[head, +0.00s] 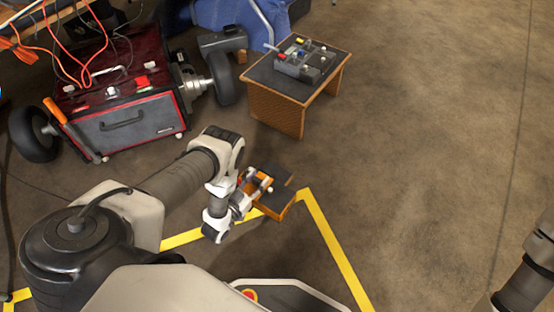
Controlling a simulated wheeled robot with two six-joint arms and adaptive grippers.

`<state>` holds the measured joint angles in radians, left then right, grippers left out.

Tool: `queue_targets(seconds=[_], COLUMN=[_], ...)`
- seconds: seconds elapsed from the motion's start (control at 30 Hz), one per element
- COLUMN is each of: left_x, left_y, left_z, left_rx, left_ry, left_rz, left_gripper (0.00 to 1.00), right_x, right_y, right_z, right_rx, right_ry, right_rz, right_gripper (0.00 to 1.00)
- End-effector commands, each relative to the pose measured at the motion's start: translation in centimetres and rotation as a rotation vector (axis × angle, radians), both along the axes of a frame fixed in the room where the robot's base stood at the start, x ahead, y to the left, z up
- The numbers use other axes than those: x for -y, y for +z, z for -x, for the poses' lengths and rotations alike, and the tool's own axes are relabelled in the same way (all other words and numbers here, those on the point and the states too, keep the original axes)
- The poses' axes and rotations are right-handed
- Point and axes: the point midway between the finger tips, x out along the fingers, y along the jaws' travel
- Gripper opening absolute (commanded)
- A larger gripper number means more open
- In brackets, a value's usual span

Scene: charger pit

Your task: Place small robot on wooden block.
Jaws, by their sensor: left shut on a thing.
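My left gripper (262,187) is shut on a small orange-brown object with a dark top (275,202), near the corner of the yellow floor tape. The fingers cover part of it, and I cannot tell for sure whether it is the small robot. A larger wooden block (276,110) with a dark top stands on the floor farther back, apart from my gripper. A grey device (304,62) with coloured and white parts sits on that block. Part of my right arm shows at the lower right edge, but its gripper is out of view.
A large red-and-black wheeled robot (122,122) stands at the back left, with orange cables on it. Yellow tape (333,248) marks the floor. The concrete floor at the right is clear.

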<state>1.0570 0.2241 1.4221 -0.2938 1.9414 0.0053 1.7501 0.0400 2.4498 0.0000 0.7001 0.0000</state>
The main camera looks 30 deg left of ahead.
Motion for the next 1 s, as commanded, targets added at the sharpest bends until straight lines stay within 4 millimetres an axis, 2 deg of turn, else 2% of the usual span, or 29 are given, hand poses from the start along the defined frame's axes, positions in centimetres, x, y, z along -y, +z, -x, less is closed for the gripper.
queue_targets(seconds=[0.17, 0.6, 0.7, 0.87, 1.0], left_x=[-0.8, -5.1, -5.8, -6.2, -6.2], left_y=[-0.1, -1.5, -1.5, -1.8, -4.1], left_z=[-1.9, -12.1, -13.8, -14.8, -14.8], left_rx=[0.009, 0.011, 0.010, 0.006, 0.005], left_ry=[0.000, 0.000, 0.000, 0.000, -0.001], left_rz=[0.000, -0.002, 0.000, -0.001, -0.001], left_gripper=[0.00, 0.00, 0.00, 0.00, 0.00], right_x=[0.0, 0.0, 0.0, 0.0, 0.1], right_y=[-0.9, -6.2, -7.0, -7.7, -9.4], right_z=[0.0, 0.1, 0.0, 0.0, -0.1], right_rx=[-0.001, -0.001, 0.000, 0.002, 0.004], right_ry=[0.000, 0.000, -0.001, -0.002, -0.005], right_rz=[0.000, 0.000, 0.000, 0.000, 0.001], right_gripper=[0.40, 0.40, 0.40, 0.40, 0.40])
